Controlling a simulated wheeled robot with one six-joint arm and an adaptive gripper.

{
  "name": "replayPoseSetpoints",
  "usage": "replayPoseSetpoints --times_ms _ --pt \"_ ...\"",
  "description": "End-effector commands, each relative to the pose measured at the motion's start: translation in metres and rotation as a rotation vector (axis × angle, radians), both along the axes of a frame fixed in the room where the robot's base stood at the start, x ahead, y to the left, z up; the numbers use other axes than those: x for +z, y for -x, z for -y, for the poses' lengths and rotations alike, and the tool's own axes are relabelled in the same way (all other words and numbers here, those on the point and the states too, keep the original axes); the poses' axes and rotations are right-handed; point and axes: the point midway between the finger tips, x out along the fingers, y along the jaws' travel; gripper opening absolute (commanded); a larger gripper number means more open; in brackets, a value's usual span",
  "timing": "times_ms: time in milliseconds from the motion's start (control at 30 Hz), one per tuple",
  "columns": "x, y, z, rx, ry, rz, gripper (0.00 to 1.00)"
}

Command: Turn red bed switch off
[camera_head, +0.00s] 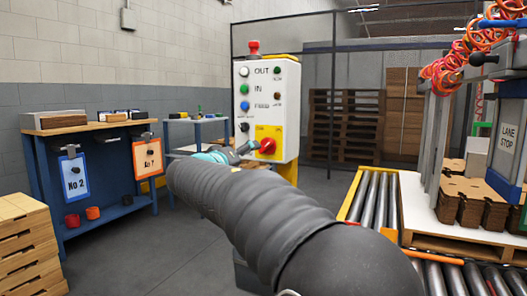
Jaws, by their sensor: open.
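A white control box (287,105) stands on a yellow post, with a red mushroom button (253,48) on its top. The red rotary switch (267,146) sits on a yellow plate at the lower part of the box's face. My gripper (246,147) is open and small in the picture, just left of the red switch and pointing at it. The dark arm hides most of the gripper's body. I cannot tell whether its fingers touch the switch. The exact angle of the switch handle is too small to read.
Green (244,89) and blue (245,105) buttons sit above the switch. A blue workbench (100,180) with hanging signs stands at the left, near stacked wooden crates (27,245). A roller conveyor (378,200) and a pallet (450,245) with brown blanks fill the right.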

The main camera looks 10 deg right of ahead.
Motion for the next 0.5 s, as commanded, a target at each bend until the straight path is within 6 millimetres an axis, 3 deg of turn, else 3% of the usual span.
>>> replayPoseSetpoints --times_ms 167,500 --pt "0.004 -0.012 -0.001 0.006 0.013 0.021 0.83" --pt "0.004 -0.057 0.033 0.003 0.013 0.017 0.83"
